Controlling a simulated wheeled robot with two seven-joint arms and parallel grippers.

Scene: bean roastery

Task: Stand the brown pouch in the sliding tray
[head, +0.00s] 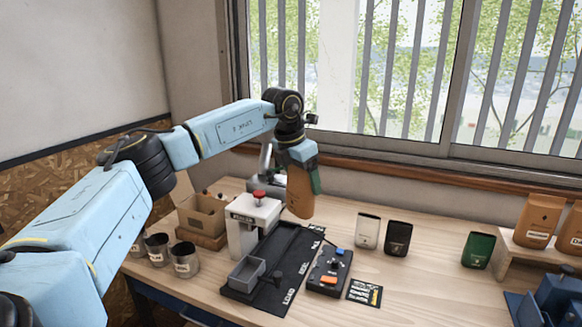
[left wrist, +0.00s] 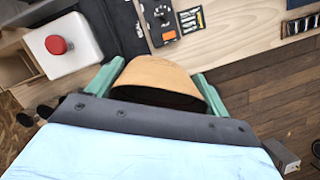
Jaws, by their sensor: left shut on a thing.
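The brown pouch (head: 299,193) hangs in the air from my left gripper (head: 303,168), above the table behind the black rail. In the left wrist view my left gripper (left wrist: 158,88) has its green fingers on both sides of the pouch (left wrist: 158,75), shut on it. The sliding tray (head: 246,274) is a small grey open box at the near end of the black rail base (head: 272,262), lower left of the pouch. It looks empty. My right gripper is not in view.
A white press with a red button (head: 259,195) stands beside the rail. A control box (head: 328,270) is right of it. White, black and green pouches (head: 478,250) stand to the right, brown ones (head: 539,221) on a shelf. Metal cups (head: 185,260) and a cardboard box (head: 202,214) are left.

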